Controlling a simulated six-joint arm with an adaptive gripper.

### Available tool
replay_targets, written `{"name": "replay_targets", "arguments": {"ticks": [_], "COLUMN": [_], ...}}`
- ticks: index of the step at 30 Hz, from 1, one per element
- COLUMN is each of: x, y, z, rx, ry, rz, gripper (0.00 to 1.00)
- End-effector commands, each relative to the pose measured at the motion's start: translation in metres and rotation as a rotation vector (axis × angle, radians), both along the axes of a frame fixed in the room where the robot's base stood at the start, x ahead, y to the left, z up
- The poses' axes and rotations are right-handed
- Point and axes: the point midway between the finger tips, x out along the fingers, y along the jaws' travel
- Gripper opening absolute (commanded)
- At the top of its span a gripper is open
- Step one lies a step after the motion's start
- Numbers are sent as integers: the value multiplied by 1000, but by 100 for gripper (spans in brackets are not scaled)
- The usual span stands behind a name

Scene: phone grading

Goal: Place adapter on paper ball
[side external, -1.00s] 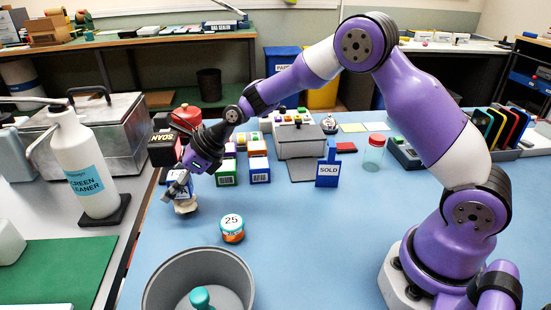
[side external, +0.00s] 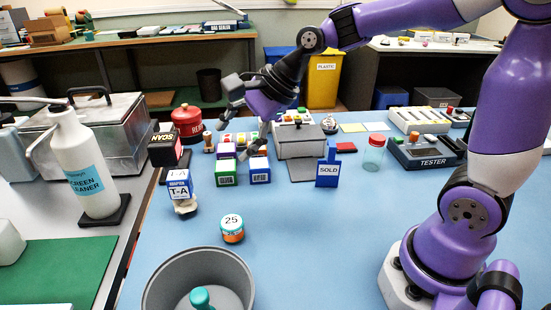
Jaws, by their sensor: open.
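The adapter (side external: 180,183), a white and blue box marked T-A, stands roughly upright on top of the crumpled pale paper ball (side external: 185,207). The two touch, and the box covers most of the ball's top. The ball rests on the blue table at the left. My gripper (side external: 232,96) is open and empty, raised behind and to the right of the adapter, clear of it.
Green and blue labelled boxes (side external: 225,172) stand right of the adapter. A black scanner (side external: 164,150) is just behind it. A jar marked 25 (side external: 232,229) and a grey bin (side external: 165,283) are in front. The table's middle right is clear.

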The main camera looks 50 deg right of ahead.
Motion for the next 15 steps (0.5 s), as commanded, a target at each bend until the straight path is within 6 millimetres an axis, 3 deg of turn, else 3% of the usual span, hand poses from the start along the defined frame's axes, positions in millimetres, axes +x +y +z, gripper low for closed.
{"name": "replay_targets", "arguments": {"ticks": [3,9,15], "x": [-40,-104,-141], "y": [-12,-35,-50], "z": [12,15,8], "rx": [-323,-780,-1003], "ry": [-115,-203,-221], "rz": [324,872,1219], "gripper": [71,71,71]}}
